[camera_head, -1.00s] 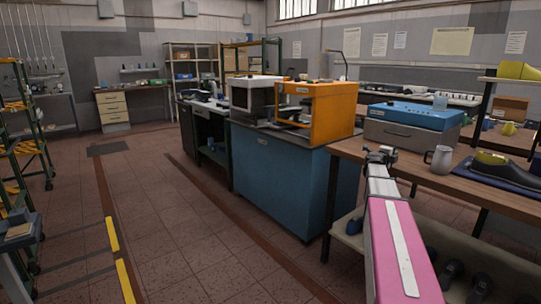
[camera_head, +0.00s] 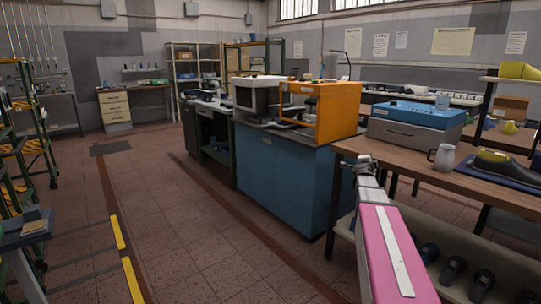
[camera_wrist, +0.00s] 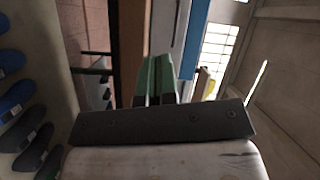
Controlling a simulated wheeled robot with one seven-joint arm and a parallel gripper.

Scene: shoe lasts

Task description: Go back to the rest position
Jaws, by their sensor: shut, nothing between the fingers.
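My gripper (camera_head: 366,163) is at the end of my pink arm, beside the front edge of the wooden workbench (camera_head: 440,178) in the head view. In the wrist view its green fingers (camera_wrist: 154,78) are together with nothing held between them. A dark and yellow shoe last (camera_head: 505,163) lies on a blue mat on the bench, apart from my gripper. Several dark lasts (camera_head: 453,268) sit on the shelf under the bench. Blue lasts (camera_wrist: 18,97) show at the left of the wrist view.
A grey mug (camera_head: 443,157) and a blue-topped machine (camera_head: 415,122) stand on the bench near my gripper. A blue cabinet (camera_head: 280,178) with an orange machine (camera_head: 333,112) is further back. A trolley (camera_head: 25,228) stands at the left. The tiled floor (camera_head: 185,240) between is clear.

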